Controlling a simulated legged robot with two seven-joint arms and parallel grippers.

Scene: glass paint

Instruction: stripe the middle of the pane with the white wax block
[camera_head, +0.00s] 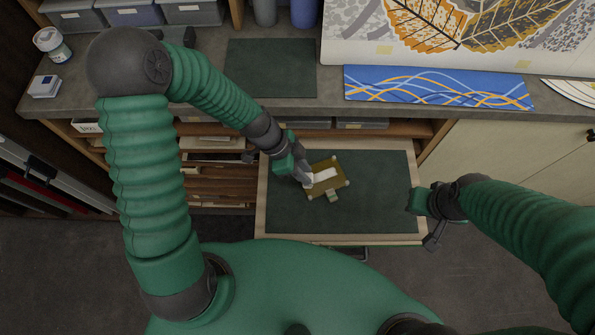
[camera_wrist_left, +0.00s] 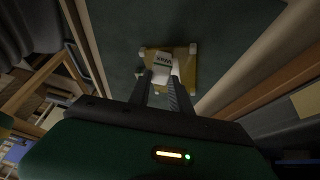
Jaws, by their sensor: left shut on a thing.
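The small amber pane (camera_head: 317,192) lies tilted on the dark green mat in the pulled-out drawer, with pale pieces at its corners. It also shows in the left wrist view (camera_wrist_left: 187,82). The white wax block (camera_head: 326,174) is over the middle of the pane. My left gripper (camera_head: 307,181) is shut on the block from the left; whether the block touches the glass is unclear. No separate white stripe can be made out. My right gripper (camera_head: 428,217) is beside the drawer's right edge, its jaw gap unclear.
The drawer's mat (camera_head: 375,195) is bare to the right of the pane, inside a wooden rim (camera_head: 340,239). The grey counter (camera_head: 205,95) above carries another green mat (camera_head: 270,68), a blue patterned panel (camera_head: 435,88) and a leaf panel (camera_head: 450,25). A jar (camera_head: 52,45) stands far left.

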